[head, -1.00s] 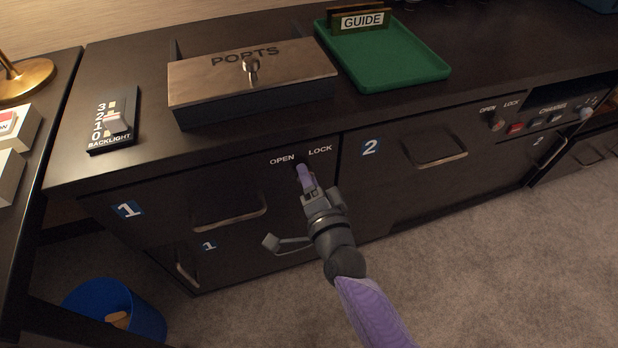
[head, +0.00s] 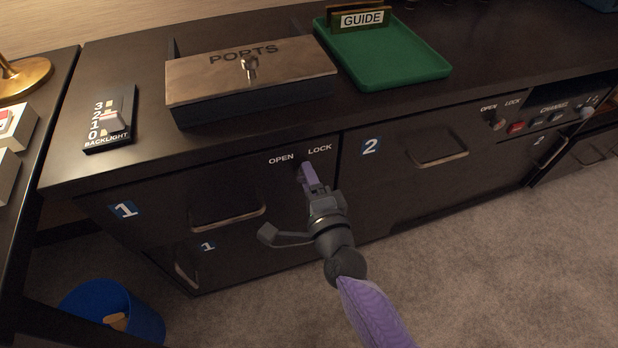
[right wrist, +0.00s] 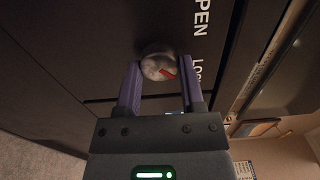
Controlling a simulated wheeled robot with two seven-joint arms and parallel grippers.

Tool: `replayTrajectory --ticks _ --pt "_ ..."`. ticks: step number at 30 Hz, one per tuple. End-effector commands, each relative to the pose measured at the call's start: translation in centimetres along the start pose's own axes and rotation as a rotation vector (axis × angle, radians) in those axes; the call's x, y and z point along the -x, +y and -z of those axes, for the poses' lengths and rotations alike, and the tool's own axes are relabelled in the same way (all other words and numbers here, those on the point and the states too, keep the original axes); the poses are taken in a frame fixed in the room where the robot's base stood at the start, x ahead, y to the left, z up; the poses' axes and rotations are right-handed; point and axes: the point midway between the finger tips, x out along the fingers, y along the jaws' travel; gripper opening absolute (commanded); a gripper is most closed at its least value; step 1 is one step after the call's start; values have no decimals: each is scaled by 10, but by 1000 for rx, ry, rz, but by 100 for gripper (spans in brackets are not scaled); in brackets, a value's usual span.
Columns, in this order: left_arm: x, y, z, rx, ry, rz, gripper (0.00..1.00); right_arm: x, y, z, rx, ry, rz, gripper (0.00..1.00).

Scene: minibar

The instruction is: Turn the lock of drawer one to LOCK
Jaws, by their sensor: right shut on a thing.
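Drawer one (head: 160,200) is the dark front at the left, marked with a blue 1, and looks shut. Its lock knob is hidden by my gripper in the head view, under the words OPEN and LOCK. In the right wrist view the round metal knob (right wrist: 155,63) has a red mark that points right and slightly down, toward the LOCK lettering (right wrist: 196,72). My right gripper (head: 306,172) is shut on this knob, one purple finger on each side. My left gripper is not in view.
A drawer handle (head: 228,214) sticks out left of my gripper. Drawer two (head: 400,165) is to the right. The counter above carries the PORTS box (head: 250,75), a green tray (head: 385,65) and a backlight switch (head: 110,118). A blue bin (head: 140,318) stands on the floor.

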Motion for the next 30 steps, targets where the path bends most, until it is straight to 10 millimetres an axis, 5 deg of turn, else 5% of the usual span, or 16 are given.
replayTrajectory --ticks 7,8,13,22,30 --pt "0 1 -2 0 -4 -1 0 0 1 0 -2 0 -2 0" --pt "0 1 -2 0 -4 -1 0 0 1 0 -2 0 -2 52" --pt "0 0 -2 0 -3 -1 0 0 1 0 -1 0 -2 85" --pt "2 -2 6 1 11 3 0 4 0 0 1 0 -1 85" --pt "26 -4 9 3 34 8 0 68 -4 0 2 -1 -2 85"
